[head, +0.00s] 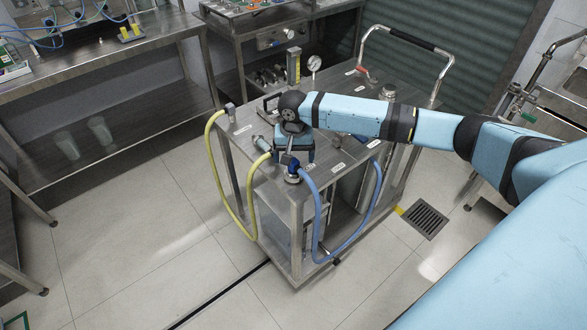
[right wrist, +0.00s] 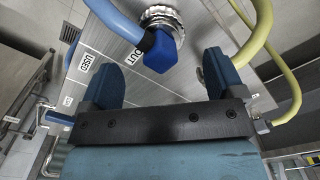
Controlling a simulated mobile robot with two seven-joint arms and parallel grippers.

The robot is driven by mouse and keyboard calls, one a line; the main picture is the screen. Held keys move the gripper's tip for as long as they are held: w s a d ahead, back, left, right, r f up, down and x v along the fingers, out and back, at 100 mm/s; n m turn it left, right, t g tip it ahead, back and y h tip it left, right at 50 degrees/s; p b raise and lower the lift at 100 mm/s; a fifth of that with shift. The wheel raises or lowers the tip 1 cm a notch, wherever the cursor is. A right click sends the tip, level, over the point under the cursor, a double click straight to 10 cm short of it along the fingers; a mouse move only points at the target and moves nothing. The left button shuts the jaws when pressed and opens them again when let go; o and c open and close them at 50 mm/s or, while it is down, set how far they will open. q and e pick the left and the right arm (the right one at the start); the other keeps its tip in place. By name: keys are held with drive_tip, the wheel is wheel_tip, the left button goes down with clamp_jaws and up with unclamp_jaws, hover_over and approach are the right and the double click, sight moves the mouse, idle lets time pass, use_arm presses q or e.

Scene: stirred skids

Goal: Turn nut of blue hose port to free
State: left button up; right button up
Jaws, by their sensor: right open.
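The blue hose (head: 318,215) loops from a port at the near corner of the cart top. In the right wrist view the hose (right wrist: 118,22) ends in a dark blue elbow (right wrist: 160,52) on a ridged silver nut (right wrist: 165,18). The nut is partly covered by the elbow. My right gripper (head: 289,160) is over the near end of the cart top, close to this port. In the right wrist view the gripper (right wrist: 160,62) is open, with the elbow ahead of and between the fingertips. The nut lies beyond the fingertips, not gripped. My left gripper is not in view.
A yellow hose (head: 219,185) hangs on the left of the cart (head: 297,225); it passes close to the right-hand finger in the right wrist view (right wrist: 262,30). Steel benches (head: 110,60) stand at left and back. Floor (head: 130,240) is clear left of the cart.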

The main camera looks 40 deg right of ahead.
sight(294, 169)
wheel_tip(294, 169, down, 6)
drive_tip(key=shift+r, duration=0.15)
drive_tip(key=c, duration=0.9)
drive_tip(key=shift+c, duration=0.2)
